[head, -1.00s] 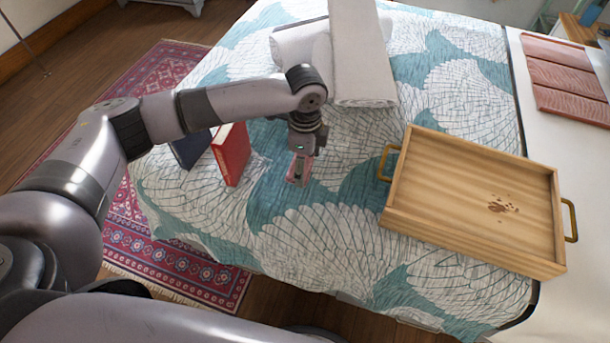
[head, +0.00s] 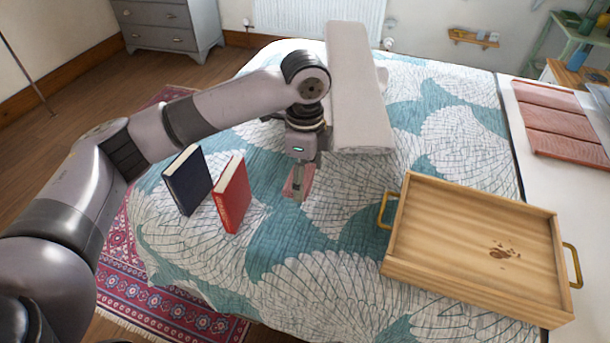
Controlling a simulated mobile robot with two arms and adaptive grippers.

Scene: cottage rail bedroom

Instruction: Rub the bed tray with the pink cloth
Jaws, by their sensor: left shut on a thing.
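The wooden bed tray (head: 450,235) lies on the bed at the right, with brass handles at its two ends. A brown smudge (head: 503,251) marks its floor toward the right. My left gripper (head: 298,190) points down over the bed, left of the tray and apart from it. It is shut on the pink cloth (head: 291,184), of which only a small part shows by the fingers. I cannot tell whether the cloth touches the bedspread. My right gripper is not in view.
A red book (head: 232,195) and a dark blue book (head: 187,181) stand on the bed left of my gripper. Patterned bedspread (head: 320,285) is clear in front.

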